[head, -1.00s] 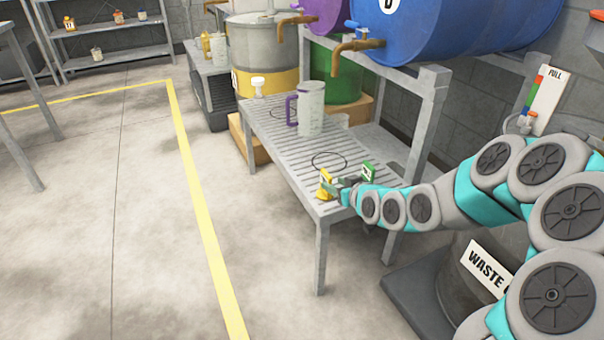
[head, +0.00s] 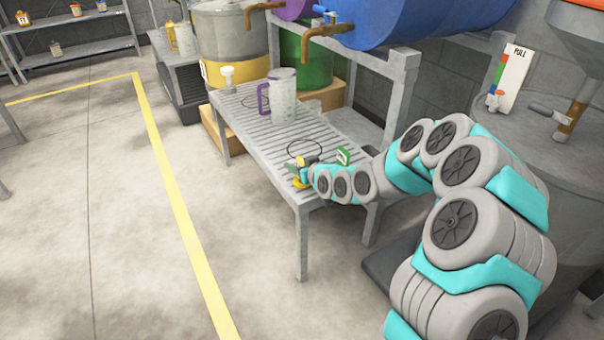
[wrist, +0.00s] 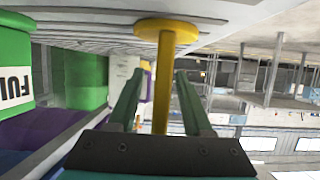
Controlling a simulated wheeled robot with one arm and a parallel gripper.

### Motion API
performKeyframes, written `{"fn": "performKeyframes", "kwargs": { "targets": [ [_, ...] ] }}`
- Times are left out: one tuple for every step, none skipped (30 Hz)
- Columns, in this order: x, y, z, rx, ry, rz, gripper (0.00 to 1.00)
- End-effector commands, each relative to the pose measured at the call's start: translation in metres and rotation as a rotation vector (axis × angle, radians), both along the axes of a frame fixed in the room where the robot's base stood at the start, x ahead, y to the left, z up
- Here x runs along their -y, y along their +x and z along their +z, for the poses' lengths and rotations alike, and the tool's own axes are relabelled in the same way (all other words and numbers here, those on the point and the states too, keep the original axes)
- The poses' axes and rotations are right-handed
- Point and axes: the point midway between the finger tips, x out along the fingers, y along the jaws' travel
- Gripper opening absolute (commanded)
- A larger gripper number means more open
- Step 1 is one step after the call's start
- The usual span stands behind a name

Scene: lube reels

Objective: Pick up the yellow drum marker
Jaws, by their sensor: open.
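The yellow drum marker (head: 299,183) stands at the near end of the slatted metal bench, partly hidden by my gripper (head: 306,174) in the head view. In the wrist view, the marker's yellow stem (wrist: 162,80) runs between the two fingers of my gripper (wrist: 158,80), and its round base is at the top of the picture against the bench slats. The fingers are apart, with a visible gap on either side of the stem.
A jug with a purple handle (head: 283,95) stands farther along the bench (head: 262,138). Blue drum (head: 420,22) and taps hang above the back.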

Motion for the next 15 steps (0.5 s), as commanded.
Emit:
{"fn": "performKeyframes", "kwargs": {
  "targets": [
    [-0.0004,0.0010,-0.0002,0.000,0.000,0.000,0.50],
    [-0.0004,0.0012,-0.0003,0.000,0.000,0.000,0.50],
    [-0.0003,0.0012,-0.0003,0.000,0.000,-0.001,0.50],
    [-0.0003,0.0011,-0.0002,0.000,0.000,-0.001,0.50],
    [-0.0002,0.0011,-0.0002,0.000,0.000,-0.001,0.50],
    [-0.0003,0.0010,-0.0003,0.000,0.000,0.000,0.50],
    [-0.0003,0.0009,-0.0004,0.000,0.000,0.000,0.49],
    [-0.0003,0.0010,-0.0003,0.000,0.000,-0.001,0.46],
    [-0.0002,0.0009,-0.0003,0.000,0.000,0.000,0.41],
    [-0.0002,0.0009,-0.0003,0.000,0.000,-0.001,0.38],
    [-0.0001,0.0009,-0.0003,0.000,0.000,-0.001,0.34],
    [-0.0002,0.0008,-0.0004,0.000,0.000,0.000,0.30],
    [-0.0002,0.0008,-0.0004,0.000,0.000,0.000,0.26],
    [-0.0002,0.0008,-0.0004,0.000,0.000,-0.001,0.23],
    [-0.0002,0.0008,-0.0004,0.000,0.000,-0.001,0.18]
  ]
}}
